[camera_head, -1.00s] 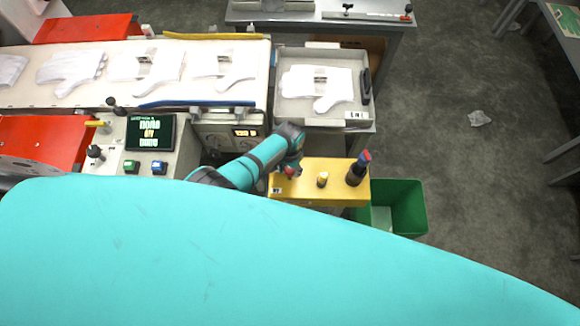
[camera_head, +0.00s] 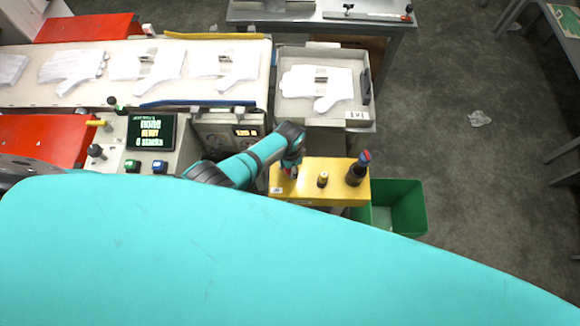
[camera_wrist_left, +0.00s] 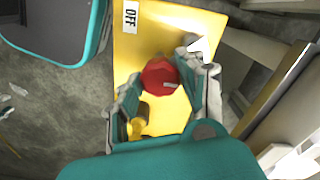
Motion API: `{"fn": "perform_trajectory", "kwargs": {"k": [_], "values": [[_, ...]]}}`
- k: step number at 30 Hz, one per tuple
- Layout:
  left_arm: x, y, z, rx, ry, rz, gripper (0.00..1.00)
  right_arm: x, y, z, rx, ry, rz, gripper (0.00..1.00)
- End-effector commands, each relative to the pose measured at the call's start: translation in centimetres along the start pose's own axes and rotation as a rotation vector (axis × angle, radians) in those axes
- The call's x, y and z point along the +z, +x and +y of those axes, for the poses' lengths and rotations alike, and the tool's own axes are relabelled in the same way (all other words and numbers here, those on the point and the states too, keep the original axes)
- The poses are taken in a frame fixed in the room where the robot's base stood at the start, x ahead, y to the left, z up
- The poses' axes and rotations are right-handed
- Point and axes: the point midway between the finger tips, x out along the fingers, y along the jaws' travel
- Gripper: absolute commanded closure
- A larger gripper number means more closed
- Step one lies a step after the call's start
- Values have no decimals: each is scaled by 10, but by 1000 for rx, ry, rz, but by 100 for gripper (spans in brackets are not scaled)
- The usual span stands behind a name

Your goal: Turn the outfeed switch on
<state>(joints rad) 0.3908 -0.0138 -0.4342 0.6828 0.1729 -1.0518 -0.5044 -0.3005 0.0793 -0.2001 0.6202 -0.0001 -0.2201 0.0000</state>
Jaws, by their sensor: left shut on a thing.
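A yellow box (camera_head: 340,190) stands at the middle, right of the console. A red knob (camera_wrist_left: 160,76) sits on its top near an OFF label (camera_wrist_left: 130,17). My left gripper (camera_wrist_left: 161,82) is shut on this red knob, with one finger on each side of it. In the head view my left gripper (camera_head: 291,170) is over the left part of the box and hides most of the knob. I cannot tell whether this knob is the outfeed switch. My right gripper is not in view.
A small yellow-and-black button (camera_head: 322,179) and a taller dark post with a red-and-blue top (camera_head: 357,168) stand on the box. A green bin (camera_head: 408,205) is at its right. A tray with a white glove (camera_head: 318,82) is behind it. A console screen (camera_head: 150,131) is at the left.

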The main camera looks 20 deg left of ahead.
Motion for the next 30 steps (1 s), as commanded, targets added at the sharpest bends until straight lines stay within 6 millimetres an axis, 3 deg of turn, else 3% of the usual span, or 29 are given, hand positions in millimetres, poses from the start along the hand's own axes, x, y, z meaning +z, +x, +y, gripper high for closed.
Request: {"fn": "perform_trajectory", "kwargs": {"k": [12,13,18,30], "values": [[0,0,0,-1,10,0,92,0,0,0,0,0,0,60],[0,0,0,-1,10,0,58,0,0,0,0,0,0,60],[0,0,0,-1,9,0,37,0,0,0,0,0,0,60],[0,-6,0,-1,7,1,37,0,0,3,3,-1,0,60]]}}
